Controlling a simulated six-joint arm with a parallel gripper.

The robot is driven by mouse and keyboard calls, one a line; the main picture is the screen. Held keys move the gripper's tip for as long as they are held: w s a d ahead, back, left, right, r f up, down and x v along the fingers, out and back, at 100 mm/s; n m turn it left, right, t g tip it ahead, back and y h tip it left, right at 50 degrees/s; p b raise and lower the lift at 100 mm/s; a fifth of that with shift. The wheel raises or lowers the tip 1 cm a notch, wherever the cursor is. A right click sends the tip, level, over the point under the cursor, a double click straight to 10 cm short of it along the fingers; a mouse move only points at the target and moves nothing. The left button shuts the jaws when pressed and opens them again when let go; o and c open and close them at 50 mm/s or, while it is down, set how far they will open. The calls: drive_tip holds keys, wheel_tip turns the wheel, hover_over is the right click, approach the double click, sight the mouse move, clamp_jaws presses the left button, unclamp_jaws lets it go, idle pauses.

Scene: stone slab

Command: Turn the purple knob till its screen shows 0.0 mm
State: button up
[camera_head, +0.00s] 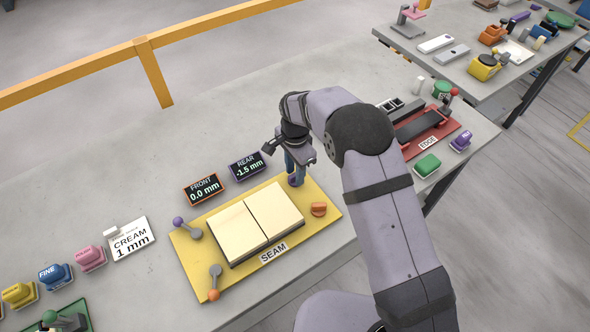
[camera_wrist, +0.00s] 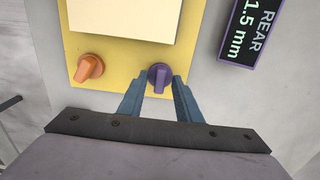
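The purple knob (camera_wrist: 160,77) sits at the edge of the yellow SEAM plate (camera_wrist: 115,75); in the head view the knob (camera_head: 294,181) is partly hidden by my gripper (camera_head: 293,172). In the wrist view my gripper's blue fingers (camera_wrist: 160,82) stand on either side of the knob, open, with small gaps visible beside it. The purple-framed REAR screen (camera_head: 247,165) reads -1.5 mm. It also shows, cropped, in the wrist view (camera_wrist: 246,32).
An orange knob (camera_head: 319,209) is on the same plate, beside two pale slabs (camera_head: 238,232). The orange-framed FRONT screen (camera_head: 203,188) reads 0.0 mm. Purple (camera_head: 186,227) and orange (camera_head: 214,283) levers stand at the plate's left side. A red EDGE fixture (camera_head: 433,125) lies to the right.

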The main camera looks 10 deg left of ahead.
clamp_jaws()
